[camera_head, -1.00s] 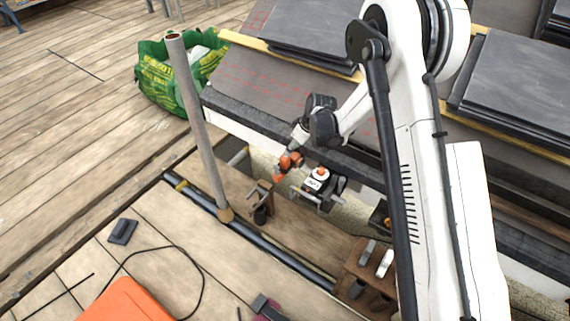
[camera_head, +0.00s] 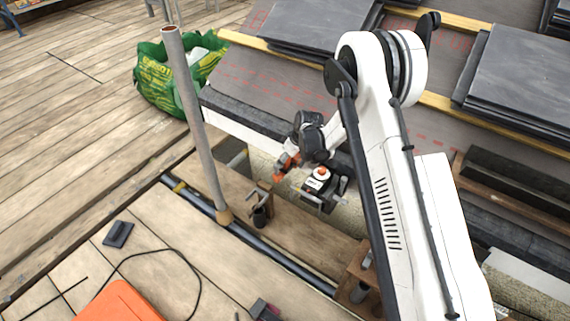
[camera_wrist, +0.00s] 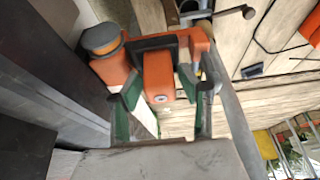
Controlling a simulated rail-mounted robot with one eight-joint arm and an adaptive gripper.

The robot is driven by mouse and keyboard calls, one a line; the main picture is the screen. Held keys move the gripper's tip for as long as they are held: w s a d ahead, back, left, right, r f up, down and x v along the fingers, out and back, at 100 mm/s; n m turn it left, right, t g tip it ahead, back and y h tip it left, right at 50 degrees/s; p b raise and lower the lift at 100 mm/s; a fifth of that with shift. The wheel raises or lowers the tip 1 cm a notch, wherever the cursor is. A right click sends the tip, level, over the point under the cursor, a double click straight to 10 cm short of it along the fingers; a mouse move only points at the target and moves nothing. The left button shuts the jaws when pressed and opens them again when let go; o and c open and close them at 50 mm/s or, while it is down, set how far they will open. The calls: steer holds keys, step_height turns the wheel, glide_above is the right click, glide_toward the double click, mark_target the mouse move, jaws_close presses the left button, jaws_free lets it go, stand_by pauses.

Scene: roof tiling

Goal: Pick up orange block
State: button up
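The orange block (camera_wrist: 158,78) shows in the wrist view between the two fingers of my gripper (camera_wrist: 165,98). It has a rounded front face with a small pale dot, and dark material behind its top. The green-padded fingers are spread on either side of it, and a gap shows at the left. In the head view my gripper (camera_head: 290,158) reaches down over the wooden plank, with orange (camera_head: 281,171) showing at its end. The arm partly hides this spot, and contact with the block cannot be made out.
A white-and-black device with an orange knob (camera_head: 319,173) stands just right of my gripper. A clamp-like metal tool (camera_head: 260,207) stands on the plank at the left. A grey upright pole (camera_head: 196,120) rises farther left. Stacked slates (camera_head: 520,80) lie on the roof behind.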

steer(key=shift+c, duration=0.5)
steer(key=c, duration=0.8)
steer(key=shift+r, duration=0.2)
